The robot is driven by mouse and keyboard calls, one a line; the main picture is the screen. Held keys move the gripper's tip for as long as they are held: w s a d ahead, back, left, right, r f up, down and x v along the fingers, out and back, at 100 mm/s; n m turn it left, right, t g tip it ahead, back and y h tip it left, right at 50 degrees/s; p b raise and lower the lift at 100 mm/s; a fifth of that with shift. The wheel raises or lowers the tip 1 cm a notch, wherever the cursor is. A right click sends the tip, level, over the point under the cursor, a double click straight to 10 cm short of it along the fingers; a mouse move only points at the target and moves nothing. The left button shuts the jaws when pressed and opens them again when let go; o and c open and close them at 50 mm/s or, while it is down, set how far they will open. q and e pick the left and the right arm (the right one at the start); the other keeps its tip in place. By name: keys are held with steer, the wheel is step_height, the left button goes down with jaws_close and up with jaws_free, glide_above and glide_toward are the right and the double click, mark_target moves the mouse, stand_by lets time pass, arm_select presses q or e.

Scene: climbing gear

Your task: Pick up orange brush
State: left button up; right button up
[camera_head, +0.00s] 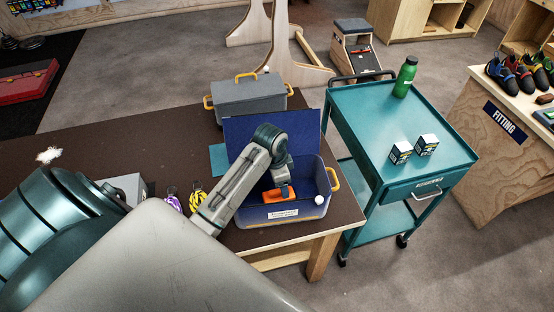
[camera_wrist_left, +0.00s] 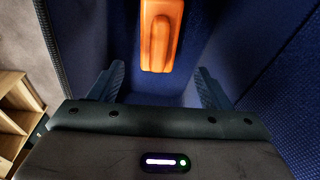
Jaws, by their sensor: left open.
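The orange brush (camera_head: 278,195) shows only as an orange block inside an open blue bin (camera_head: 285,214) on the brown table. In the left wrist view the orange brush (camera_wrist_left: 160,36) lies at the top centre, against the dark blue inside of the bin; its upper end is cut off. My left arm reaches into the bin from the left, and the left gripper (camera_head: 281,184) is close above the brush. In the left wrist view the two fingers of the left gripper (camera_wrist_left: 160,78) are apart, with nothing held between them. My right gripper is not in view.
The bin's raised blue lid (camera_head: 245,130) stands behind my arm. A white ball (camera_head: 319,200) sits at the bin's right side. A grey case (camera_head: 248,97) with yellow handles is behind. A teal cart (camera_head: 385,115) with a green bottle (camera_head: 405,77) stands at right.

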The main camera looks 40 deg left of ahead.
mark_target(278, 190)
arm_select(q)
steer(key=shift+d+f, duration=0.15)
steer(key=shift+f, duration=0.6)
steer(key=shift+s+f+p, duration=0.1)
steer(key=shift+f+p, duration=0.2)
steer(key=shift+p, duration=0.05)
steer(key=f+p, duration=0.1)
steer(key=f, duration=0.1)
steer(key=f+p, duration=0.1)
steer(key=f, duration=0.1)
steer(key=shift+s+a+f, duration=0.2)
steer(key=shift+f, duration=0.45)
steer(key=shift+c, duration=0.2)
steer(key=c, duration=1.1)
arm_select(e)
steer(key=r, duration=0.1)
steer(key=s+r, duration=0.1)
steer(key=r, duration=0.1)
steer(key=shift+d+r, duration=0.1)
